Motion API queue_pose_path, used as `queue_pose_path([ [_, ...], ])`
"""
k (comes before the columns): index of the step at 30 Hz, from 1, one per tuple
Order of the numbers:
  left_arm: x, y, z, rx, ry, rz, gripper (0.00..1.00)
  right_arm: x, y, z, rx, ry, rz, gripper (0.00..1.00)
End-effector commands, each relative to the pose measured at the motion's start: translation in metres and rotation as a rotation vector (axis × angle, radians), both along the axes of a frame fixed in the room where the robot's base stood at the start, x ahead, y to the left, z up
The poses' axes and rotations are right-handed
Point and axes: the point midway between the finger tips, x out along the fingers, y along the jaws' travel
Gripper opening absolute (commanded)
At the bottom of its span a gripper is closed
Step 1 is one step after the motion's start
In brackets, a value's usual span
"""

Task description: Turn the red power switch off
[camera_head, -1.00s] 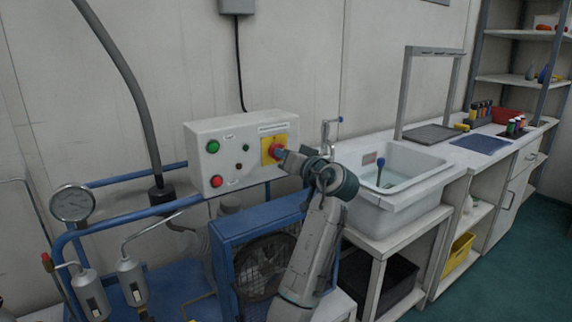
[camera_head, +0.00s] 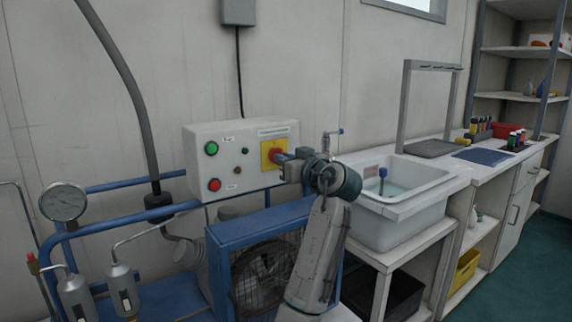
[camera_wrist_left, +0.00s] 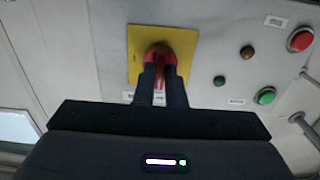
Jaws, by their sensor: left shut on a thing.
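The red power switch (camera_head: 274,155) sits on a yellow plate (camera_head: 266,163) at the right of the white control box (camera_head: 231,132). In the left wrist view the red switch (camera_wrist_left: 159,52) lies between the two dark fingers on the yellow plate (camera_wrist_left: 134,42). My left gripper (camera_head: 282,158) reaches the box from the right and is shut on the switch knob. The fingers hide part of the knob, so its exact turn angle is hard to read. My right gripper is not in view.
A green button (camera_head: 211,148) and a red button (camera_head: 214,185) are on the box's left side. A blue-framed fan unit (camera_head: 228,241) stands below the box. A sink (camera_head: 413,200) is to the right. A pressure gauge (camera_head: 63,202) is at the left.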

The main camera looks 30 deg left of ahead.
Motion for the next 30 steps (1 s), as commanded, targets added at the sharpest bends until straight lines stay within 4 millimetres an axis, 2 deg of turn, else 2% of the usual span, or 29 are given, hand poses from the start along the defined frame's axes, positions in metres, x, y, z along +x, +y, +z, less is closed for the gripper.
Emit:
queue_pose_path([
  [13,0.0,0.001,0.002,-0.001,-0.012,0.0,0.0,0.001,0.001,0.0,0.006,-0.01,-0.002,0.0],
  [14,0.0,0.001,0.002,-0.001,-0.012,0.0,0.16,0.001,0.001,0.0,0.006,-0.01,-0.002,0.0],
  [16,0.0,0.001,0.002,-0.001,-0.011,0.0,0.3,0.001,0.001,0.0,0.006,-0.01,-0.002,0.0],
  [17,0.0,0.001,0.002,-0.002,-0.01,0.0,0.32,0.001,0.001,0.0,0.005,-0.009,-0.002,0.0],
  [26,0.0,-0.002,0.0,-0.003,-0.008,-0.001,0.32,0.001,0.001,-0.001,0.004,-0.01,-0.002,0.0],
  [30,-0.005,-0.015,-0.001,-0.005,-0.01,-0.003,0.32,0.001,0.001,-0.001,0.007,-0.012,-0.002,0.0],
])
